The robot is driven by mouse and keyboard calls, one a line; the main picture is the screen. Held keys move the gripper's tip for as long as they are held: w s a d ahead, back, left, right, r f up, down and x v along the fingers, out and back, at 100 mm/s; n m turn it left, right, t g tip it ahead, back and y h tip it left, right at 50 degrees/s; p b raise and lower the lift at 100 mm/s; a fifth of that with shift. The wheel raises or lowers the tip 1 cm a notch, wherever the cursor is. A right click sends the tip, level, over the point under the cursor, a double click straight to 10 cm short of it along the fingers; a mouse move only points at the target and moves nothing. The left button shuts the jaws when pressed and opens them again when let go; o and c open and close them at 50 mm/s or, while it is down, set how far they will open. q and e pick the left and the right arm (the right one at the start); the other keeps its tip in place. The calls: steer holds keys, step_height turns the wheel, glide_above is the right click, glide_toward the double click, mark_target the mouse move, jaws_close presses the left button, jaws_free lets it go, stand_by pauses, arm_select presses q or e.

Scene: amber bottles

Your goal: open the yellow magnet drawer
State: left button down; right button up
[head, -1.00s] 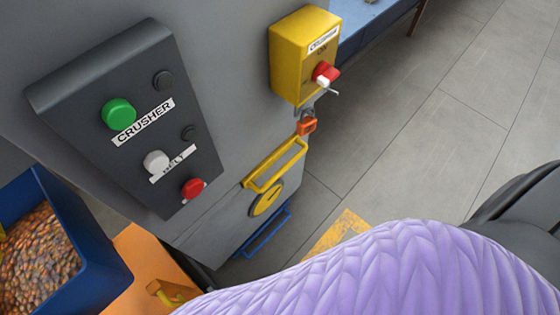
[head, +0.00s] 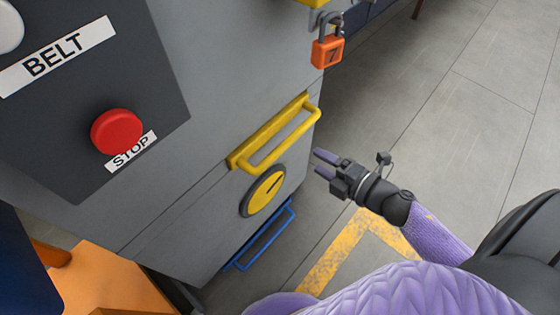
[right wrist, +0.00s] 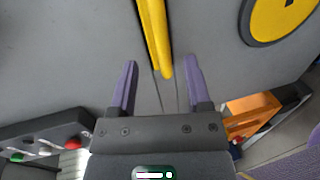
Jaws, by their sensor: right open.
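The yellow drawer handle (head: 285,143) is a bar on the grey cabinet's front, above a yellow round dial (head: 265,192). The drawer front looks flush with the cabinet. My right gripper (head: 318,163) is open and empty, just right of the handle and apart from it in the head view. In the right wrist view the yellow handle (right wrist: 156,35) lies ahead, lined up with the gap between the spread purple fingers of the right gripper (right wrist: 160,63). The dial (right wrist: 280,18) shows at the upper right there. My left gripper is not in view.
A blue handle (head: 262,238) sits below the dial. An orange padlock (head: 327,52) hangs above the yellow handle. A dark panel with a red stop button (head: 117,132) is at the left. Open grey floor (head: 440,130) with a yellow marking (head: 340,250) lies right of the cabinet.

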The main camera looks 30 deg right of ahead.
mark_target(288, 144)
steer(key=shift+n, duration=0.3)
steer(key=b+x, duration=0.2)
steer(key=x, duration=0.7)
steer(key=shift+w+a+f, duration=0.1)
steer(key=shift+w+a, duration=0.1)
steer(key=shift+a, duration=0.05)
arm_select(q)
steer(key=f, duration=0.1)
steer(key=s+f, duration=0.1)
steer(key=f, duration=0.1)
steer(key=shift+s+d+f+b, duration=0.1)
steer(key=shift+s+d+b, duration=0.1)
steer(key=shift+b, duration=0.1)
arm_select(e)
steer(key=shift+w+a, duration=0.15)
steer(key=shift+w, duration=0.15)
steer(key=c, duration=0.7)
jaws_close()
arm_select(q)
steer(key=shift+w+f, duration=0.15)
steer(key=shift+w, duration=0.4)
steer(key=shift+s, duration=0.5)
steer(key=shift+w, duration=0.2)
